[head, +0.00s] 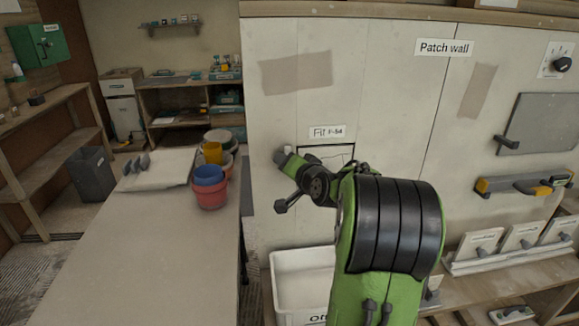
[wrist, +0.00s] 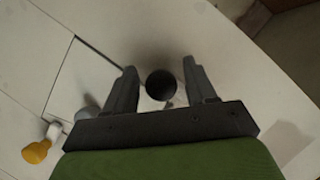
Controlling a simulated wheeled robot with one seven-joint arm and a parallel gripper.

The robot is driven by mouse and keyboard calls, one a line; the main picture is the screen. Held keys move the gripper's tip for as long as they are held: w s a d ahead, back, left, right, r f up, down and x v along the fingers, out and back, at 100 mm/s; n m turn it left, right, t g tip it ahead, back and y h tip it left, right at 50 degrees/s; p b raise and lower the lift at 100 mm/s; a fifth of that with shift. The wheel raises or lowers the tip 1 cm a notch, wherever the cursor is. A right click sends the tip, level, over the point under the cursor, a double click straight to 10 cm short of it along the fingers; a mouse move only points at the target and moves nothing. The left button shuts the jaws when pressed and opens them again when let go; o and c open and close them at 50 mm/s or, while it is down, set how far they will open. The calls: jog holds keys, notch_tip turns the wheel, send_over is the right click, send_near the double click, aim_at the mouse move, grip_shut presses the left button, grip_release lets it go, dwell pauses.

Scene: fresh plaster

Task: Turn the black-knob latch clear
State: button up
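A round black knob (wrist: 161,85) stands off the pale wall in the wrist view, between the two fingers of my gripper (wrist: 160,68). A narrow gap shows on each side of it, so the fingers are open and not clamped on it. The latch part behind the knob is mostly hidden. In the head view my gripper (head: 282,182) is at the wall, left of and below the "Fit" label (head: 327,131). The outlined panel (head: 328,151) there is partly covered by my arm, and I cannot make out the knob.
A yellow-ended piece (wrist: 37,151) and a grey piece (wrist: 86,113) lie left of my gripper. A white bin (head: 290,280) stands below. A table (head: 150,250) with pots (head: 209,188) is at left. A grey hatch (head: 540,122) is on the wall at right.

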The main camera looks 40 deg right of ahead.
jog(key=v, duration=1.5)
jog(key=shift+s+a+p, duration=0.15)
jog(key=shift+s+p, duration=0.2)
jog(key=shift+r, duration=0.1)
